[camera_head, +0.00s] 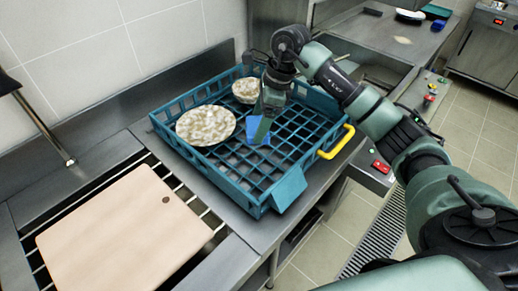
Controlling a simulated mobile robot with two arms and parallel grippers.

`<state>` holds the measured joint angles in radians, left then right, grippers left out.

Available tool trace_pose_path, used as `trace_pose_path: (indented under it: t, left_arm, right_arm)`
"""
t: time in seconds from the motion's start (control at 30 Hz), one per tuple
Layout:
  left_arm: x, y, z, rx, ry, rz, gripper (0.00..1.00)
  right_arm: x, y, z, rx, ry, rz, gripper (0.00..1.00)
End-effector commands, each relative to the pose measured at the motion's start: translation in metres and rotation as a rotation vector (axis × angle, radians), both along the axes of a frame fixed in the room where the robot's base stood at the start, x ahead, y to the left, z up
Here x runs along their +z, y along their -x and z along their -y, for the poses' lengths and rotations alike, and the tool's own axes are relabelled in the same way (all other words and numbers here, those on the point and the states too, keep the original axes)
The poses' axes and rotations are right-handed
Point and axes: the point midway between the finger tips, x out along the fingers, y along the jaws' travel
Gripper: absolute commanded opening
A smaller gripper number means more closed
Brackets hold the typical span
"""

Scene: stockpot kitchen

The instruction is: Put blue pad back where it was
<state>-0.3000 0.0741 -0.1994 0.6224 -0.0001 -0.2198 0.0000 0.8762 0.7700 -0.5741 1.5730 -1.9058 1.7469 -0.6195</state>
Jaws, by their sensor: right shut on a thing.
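The blue pad (252,131) shows as a small bright blue patch inside the teal crate (237,179). My right gripper (263,128) reaches down over the crate from the upper right and is shut on the blue pad. The gripper hides part of the pad. I cannot tell whether the pad touches the crate floor. My left gripper is out of view.
In the crate, a speckled plate (205,125) lies at the left and a speckled bowl (246,90) stands at the back. A yellow handle (337,143) is on the crate's right side. A pale cutting board (120,235) lies front left. The crate's front half is empty.

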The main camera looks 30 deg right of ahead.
Motion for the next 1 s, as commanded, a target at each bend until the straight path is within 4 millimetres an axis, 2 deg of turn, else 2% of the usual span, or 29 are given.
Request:
trace_pose_path:
  t: [0.1,0.3,0.53,0.77,1.0]
  left_arm:
    - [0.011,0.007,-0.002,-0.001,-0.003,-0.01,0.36]
    - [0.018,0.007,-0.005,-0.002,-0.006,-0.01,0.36]
    - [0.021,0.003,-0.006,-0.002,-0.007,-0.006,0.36]
    - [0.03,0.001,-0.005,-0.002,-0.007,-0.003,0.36]
    - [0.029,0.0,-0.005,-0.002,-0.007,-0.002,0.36]
  right_arm:
    - [-0.03,0.002,-0.001,0.0,-0.001,-0.007,0.43]
    - [-0.066,0.001,-0.001,0.002,0.0,-0.002,0.43]
    - [-0.083,0.001,-0.001,0.003,-0.001,-0.001,0.43]
    - [-0.115,0.001,-0.001,0.002,-0.002,-0.001,0.43]
    - [-0.118,0.0,0.0,0.003,0.0,0.002,0.43]
